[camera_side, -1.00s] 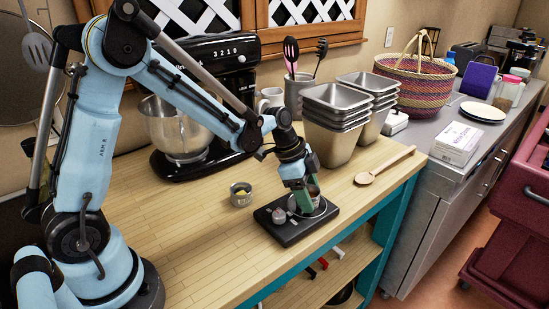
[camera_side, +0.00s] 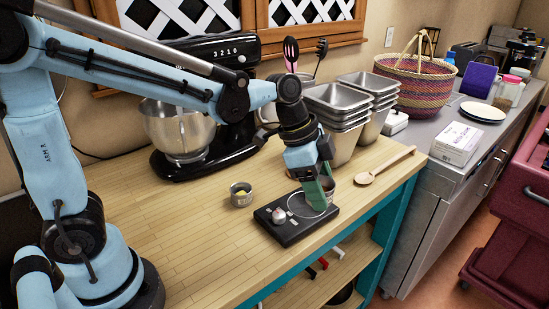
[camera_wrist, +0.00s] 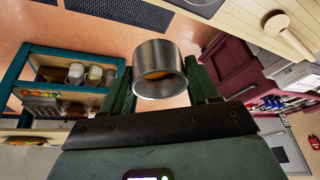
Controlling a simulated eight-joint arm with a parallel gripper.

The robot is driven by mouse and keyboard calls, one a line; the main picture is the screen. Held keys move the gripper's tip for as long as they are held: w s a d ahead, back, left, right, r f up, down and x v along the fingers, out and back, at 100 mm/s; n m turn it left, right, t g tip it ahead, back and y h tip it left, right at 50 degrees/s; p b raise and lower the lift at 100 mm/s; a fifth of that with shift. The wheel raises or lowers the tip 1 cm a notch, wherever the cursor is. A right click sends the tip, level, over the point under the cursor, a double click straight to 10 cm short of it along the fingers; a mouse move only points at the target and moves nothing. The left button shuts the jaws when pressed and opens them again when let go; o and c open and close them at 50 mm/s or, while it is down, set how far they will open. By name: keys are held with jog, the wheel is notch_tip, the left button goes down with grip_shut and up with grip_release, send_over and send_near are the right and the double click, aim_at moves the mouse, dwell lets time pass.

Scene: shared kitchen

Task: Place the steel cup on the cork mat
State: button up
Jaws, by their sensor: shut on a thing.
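The steel cup (camera_wrist: 158,70) is a short, shiny cylinder with a brownish inside, held between the green fingers of my gripper (camera_wrist: 160,85) in the wrist view. In the side view my gripper (camera_side: 326,192) is shut on the cup (camera_side: 330,186), partly hidden by a finger. It is above the back right edge of a black scale-like device (camera_side: 287,233) and looks clear of it. The device carries a thin ring and a small steel piece (camera_side: 279,215). I cannot make out a cork mat in either view.
A small tin with something yellow (camera_side: 241,196) stands left of the device. A wooden spoon (camera_side: 368,178) lies to the right. Stacked steel pans (camera_side: 335,125) and a black mixer (camera_side: 215,150) stand behind.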

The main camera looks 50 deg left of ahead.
jog(key=shift+s+d+r, duration=0.5)
jog(key=shift+d+r, duration=0.05)
jog(key=shift+d, duration=0.15)
jog(key=shift+w+r, duration=0.15)
jog(key=shift+w, duration=0.1)
jog(key=w+a+f+n+t+y, duration=0.1)
jog(key=w+a+n, duration=0.3)
jog(key=w+a, duration=0.65)
jog(key=w+a+f, duration=0.1)
jog(key=a+f, duration=0.1)
jog(key=a, duration=0.1)
jog(key=w+a+f, duration=0.2)
jog(key=a+f, duration=0.1)
jog(key=a, duration=0.1)
jog(key=w+a+f, duration=0.2)
jog(key=a, duration=0.2)
jog(key=shift+f, duration=0.15)
jog(key=shift+a+f, duration=0.15)
jog(key=shift+a, duration=0.05)
jog(key=shift+f, duration=2)
jog(key=shift+f, duration=0.15)
